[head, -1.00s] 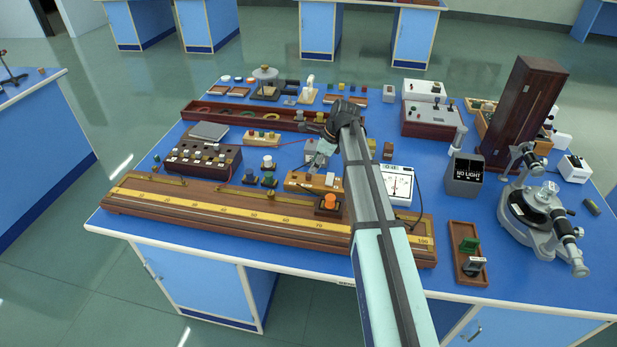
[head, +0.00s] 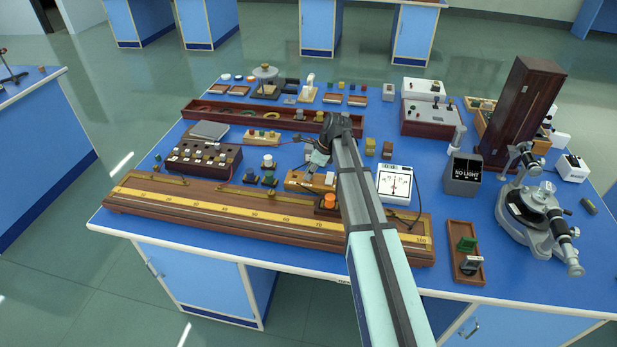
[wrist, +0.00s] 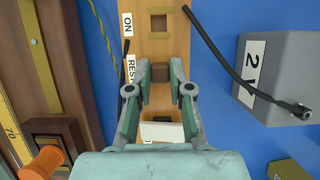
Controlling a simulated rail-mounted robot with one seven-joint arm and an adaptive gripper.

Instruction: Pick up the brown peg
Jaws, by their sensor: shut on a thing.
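The brown peg (wrist: 160,72) is a small square block in the wrist view. It sits between the fingertips of my gripper (wrist: 159,76), which is shut on it. Below it is a light wooden board (wrist: 160,48) with labels "ON" and "REST" and an empty square socket (wrist: 159,22) ahead of the peg. I cannot tell whether the peg is seated or lifted. In the head view my gripper (head: 317,163) is low at the wooden board (head: 297,181), and the peg is hidden there.
A grey box (wrist: 284,70) with a black lead stands to the right in the wrist view. An orange knob (wrist: 42,162) stands at lower left. In the head view the long scale board (head: 190,205) lies in front, and a white meter (head: 394,184) stands to the right.

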